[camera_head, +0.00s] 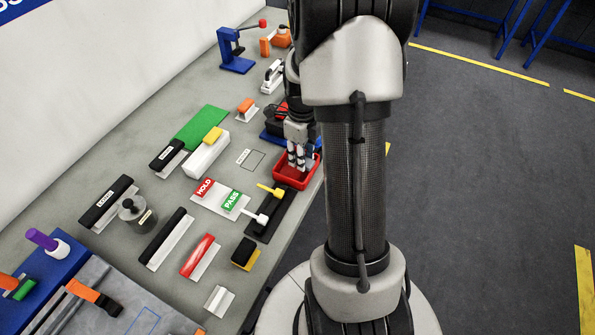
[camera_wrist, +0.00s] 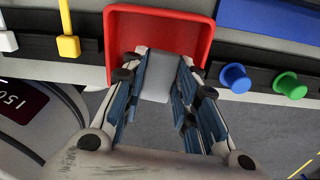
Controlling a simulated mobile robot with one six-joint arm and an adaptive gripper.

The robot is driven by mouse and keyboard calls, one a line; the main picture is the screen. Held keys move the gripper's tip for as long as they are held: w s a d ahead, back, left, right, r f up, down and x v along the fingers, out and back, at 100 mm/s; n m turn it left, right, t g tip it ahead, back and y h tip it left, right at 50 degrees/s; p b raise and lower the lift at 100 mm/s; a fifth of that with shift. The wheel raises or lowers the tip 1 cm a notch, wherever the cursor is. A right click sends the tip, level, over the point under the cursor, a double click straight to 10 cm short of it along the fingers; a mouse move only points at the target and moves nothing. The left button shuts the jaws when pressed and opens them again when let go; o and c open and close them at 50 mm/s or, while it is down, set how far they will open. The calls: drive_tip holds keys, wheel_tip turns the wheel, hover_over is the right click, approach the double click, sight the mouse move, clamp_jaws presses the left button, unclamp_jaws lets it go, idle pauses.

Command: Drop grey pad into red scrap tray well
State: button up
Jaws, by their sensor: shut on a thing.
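The red scrap tray (camera_head: 279,177) stands near the bench's edge in the head view, and its red rim fills the top middle of the wrist view (camera_wrist: 206,30). My gripper (camera_wrist: 157,75) is shut on the grey pad (camera_wrist: 159,70), with a finger on each side of it. In the wrist view the pad overlaps the red tray. In the head view my gripper (camera_head: 297,160) points down over the tray, and the pad cannot be made out there. How far the pad is above the tray floor cannot be told.
A black strip with a yellow peg (camera_head: 268,190) and a white peg (camera_head: 258,218) lies beside the tray. Blue (camera_wrist: 235,77) and green (camera_wrist: 290,85) knobs are on its other side. HOLD (camera_head: 205,187) and PASS (camera_head: 232,199) labels lie to the left.

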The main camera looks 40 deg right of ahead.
drive_tip(key=o, duration=0.8)
wheel_tip(320, 180, up, 12)
drive_tip(key=shift+r, duration=0.1)
idle(0.4)
idle(0.3)
